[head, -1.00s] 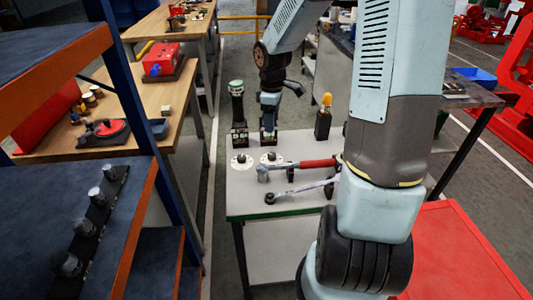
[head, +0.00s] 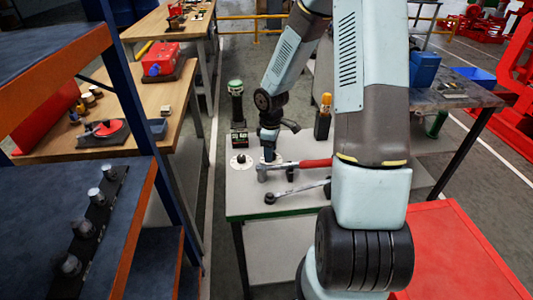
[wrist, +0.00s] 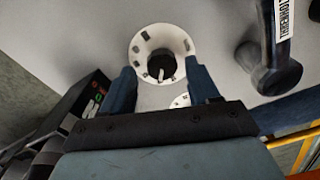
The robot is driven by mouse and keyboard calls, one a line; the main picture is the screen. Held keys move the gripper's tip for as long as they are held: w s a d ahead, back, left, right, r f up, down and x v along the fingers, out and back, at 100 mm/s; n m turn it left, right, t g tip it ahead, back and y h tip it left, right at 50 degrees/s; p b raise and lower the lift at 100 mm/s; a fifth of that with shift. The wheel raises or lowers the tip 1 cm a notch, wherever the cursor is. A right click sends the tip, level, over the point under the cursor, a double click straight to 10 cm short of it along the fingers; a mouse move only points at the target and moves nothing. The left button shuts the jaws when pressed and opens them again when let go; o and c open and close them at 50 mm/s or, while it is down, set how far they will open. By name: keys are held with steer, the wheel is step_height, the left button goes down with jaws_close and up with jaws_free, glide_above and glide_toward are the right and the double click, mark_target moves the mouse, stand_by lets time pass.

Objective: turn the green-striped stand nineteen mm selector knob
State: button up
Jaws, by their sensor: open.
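The stand (head: 240,207) has a pale top with a green stripe along its front edge. Two black selector knobs on round white dials sit on it: the left knob (head: 240,159) is clear, while the right knob's dial (head: 279,160) is partly hidden by my gripper (head: 269,150). In the wrist view, my open gripper (wrist: 162,80) has one blue finger on either side of a black knob (wrist: 161,66) with a pale pointer mark. I cannot tell whether the fingers touch it. Part of another white dial (wrist: 181,101) shows between the fingers. No size label is readable.
A green-capped black post (head: 236,105) and an orange-topped dark block (head: 323,118) stand behind. A blue-framed shelf (head: 140,120) is at left.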

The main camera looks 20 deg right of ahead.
steer(key=shift+f, duration=0.55)
steer(key=shift+c, duration=0.3)
